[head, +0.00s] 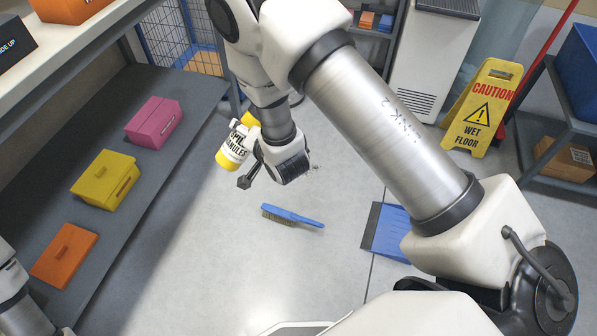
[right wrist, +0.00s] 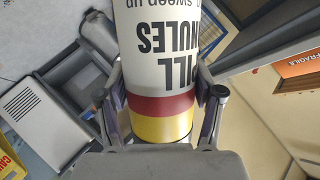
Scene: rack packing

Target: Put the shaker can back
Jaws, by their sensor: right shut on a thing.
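The shaker can (head: 233,150) is white with black lettering and a yellow end. It shows in the head view at upper left of centre, tilted, in my right gripper (head: 250,168), above the floor. In the right wrist view the can (right wrist: 165,80) fills the middle, its lettering upside down, with a dark red band and a yellow band near the gripper. The right gripper's fingers (right wrist: 160,105) are shut on it from both sides. My left gripper is out of view; only part of that arm shows at the lower left of the head view.
A grey shelf (head: 165,90) on the left bears a pink box (head: 153,122), a yellow box (head: 104,180) and an orange box (head: 65,255). A blue brush (head: 292,216) and a blue dustpan (head: 386,232) lie on the floor. A yellow wet-floor sign (head: 481,107) stands at right.

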